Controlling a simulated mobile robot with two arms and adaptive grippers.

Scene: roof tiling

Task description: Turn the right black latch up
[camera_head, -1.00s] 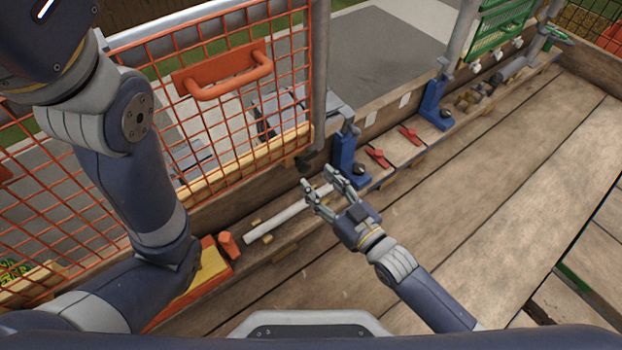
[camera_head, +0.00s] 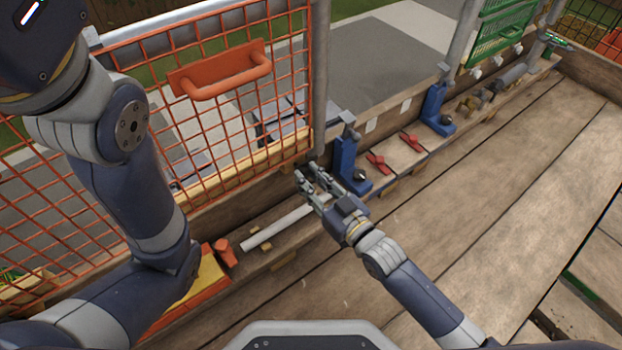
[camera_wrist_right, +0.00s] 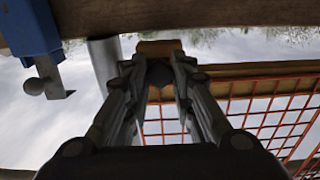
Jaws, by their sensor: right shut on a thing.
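The orange mesh gate (camera_head: 235,125) stands at the left, with an orange handle. The right black latch sits at its lower right corner, by the grey post; in the head view my gripper covers it. My right gripper (camera_head: 310,178) is at that corner, with its fingers closed in around the latch. In the right wrist view the latch shows as a small dark knob (camera_wrist_right: 159,74) between the fingertips (camera_wrist_right: 157,66), in front of a wooden block. Which way the latch points cannot be made out. My left arm shows at the left, but its gripper is out of view.
A blue bracket (camera_head: 347,162) with a black knob stands just right of my right gripper. A white tube (camera_head: 275,230) lies on the ledge below. Red clamps (camera_head: 378,163) and another blue bracket (camera_head: 435,105) are farther right. The plank deck (camera_head: 480,190) is clear.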

